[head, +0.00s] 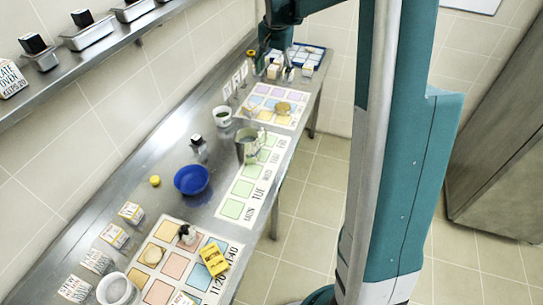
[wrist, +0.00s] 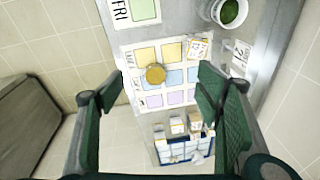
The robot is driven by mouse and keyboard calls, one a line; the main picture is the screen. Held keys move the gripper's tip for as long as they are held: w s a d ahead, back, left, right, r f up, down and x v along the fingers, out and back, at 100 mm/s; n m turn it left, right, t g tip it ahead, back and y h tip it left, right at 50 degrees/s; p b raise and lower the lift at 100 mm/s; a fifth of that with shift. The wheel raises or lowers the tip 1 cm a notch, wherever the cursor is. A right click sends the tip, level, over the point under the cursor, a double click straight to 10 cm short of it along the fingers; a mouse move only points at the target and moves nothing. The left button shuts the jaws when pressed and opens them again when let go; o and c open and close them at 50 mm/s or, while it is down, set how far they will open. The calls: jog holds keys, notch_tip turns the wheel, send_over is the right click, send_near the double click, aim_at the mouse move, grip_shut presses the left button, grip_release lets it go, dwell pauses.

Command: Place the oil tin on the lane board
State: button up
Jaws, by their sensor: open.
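A yellow, box-like tin with a dark label (head: 214,259) lies on the near time-marked board; it looks most like the oil tin, but I cannot be sure. A white strip with green squares and weekday names (head: 232,209) lies along the counter's front edge and may be the lane board. Its FRI end shows in the wrist view (wrist: 144,10). A grey-green metal vessel (head: 246,146) stands at that strip's left edge. My gripper (wrist: 150,95) is open and empty, above the far end of the counter and far from the yellow tin.
Below my gripper are a coloured grid board (wrist: 171,104) with a round tan item (wrist: 155,74) and a blue tray (wrist: 205,146). A blue bowl (head: 191,180) sits mid-counter. The near board (head: 157,291) holds several items. A wall shelf (head: 90,55) runs at upper left.

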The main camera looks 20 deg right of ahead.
jog(key=s+a+r+n+t, duration=0.1)
jog(key=s+a+r+n, duration=0.2)
jog(key=s, duration=0.4)
jog(key=s+a+r+t, duration=0.1)
jog(key=s+a+r, duration=0.2)
jog(key=s+a, duration=0.3)
jog(key=s+a+r+n, duration=0.2)
jog(key=s+a+r, duration=0.15)
jog(key=s, duration=0.45)
jog(key=s+a+f+n+t, duration=0.1)
jog(key=s+a+f+n, duration=0.1)
jog(key=s, duration=0.5)
jog(key=s+a+f+n+t, duration=0.1)
jog(key=s+a+f+n, duration=0.1)
jog(key=s, duration=0.5)
jog(key=s+a+f+n+t, duration=0.1)
jog(key=s+a+f, duration=0.1)
jog(key=s+a, duration=0.2)
jog(key=s, duration=0.3)
jog(key=shift+s+a+f+n, duration=0.15)
jog(key=shift+s+f+n, duration=0.05)
jog(key=shift+s+n, duration=0.2)
